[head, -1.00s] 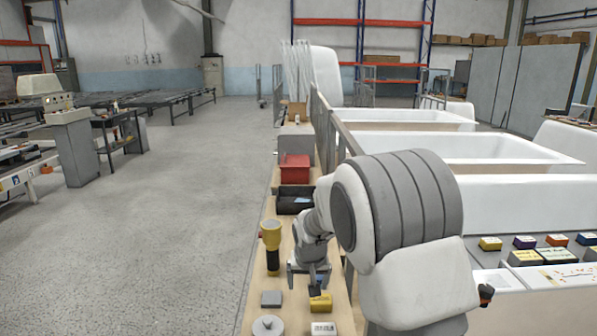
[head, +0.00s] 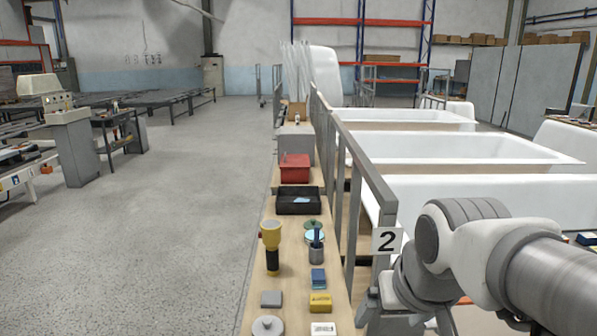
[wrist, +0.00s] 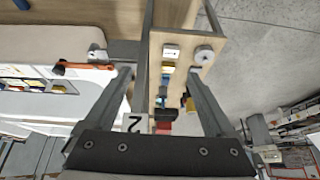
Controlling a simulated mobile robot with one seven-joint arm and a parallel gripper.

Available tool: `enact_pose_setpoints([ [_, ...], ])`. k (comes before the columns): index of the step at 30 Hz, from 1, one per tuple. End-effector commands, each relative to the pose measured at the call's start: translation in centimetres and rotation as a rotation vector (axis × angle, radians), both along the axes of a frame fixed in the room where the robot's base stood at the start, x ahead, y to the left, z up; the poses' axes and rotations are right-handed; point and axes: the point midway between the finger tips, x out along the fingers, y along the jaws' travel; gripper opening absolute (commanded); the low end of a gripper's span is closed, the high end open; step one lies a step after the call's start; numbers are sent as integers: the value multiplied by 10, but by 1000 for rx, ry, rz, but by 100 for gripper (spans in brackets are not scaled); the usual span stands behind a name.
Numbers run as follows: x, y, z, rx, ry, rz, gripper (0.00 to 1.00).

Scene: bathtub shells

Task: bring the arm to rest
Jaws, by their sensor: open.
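My gripper (head: 405,318) is at the lower right of the head view, beside the rail post with the number 2 sign (head: 387,240). Part of it is cut off by the lower edge. In the wrist view its two fingers (wrist: 160,72) stand wide apart with nothing held between them. The narrow bench (head: 340,312) shows beyond the fingers. My arm reaches in from the right, over the tub side of the rail.
The bench carries a yellow-and-black flashlight (head: 271,250), a yellow box (head: 320,302), a blue box (head: 318,279), a black tray (head: 298,201) and a red bin (head: 295,168). A metal railing (head: 372,175) separates it from white bathtubs (head: 470,150).

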Motion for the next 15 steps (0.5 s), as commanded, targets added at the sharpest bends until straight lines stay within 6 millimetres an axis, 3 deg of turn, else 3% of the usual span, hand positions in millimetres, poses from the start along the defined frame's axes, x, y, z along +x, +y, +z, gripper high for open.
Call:
enact_pose_setpoints([
  [3, -32, -5, -1, -11, -14, -1, 89],
  [8, -66, -10, -8, -26, -25, 0, 89],
  [15, -67, -10, 50, -27, -20, 2, 89],
])
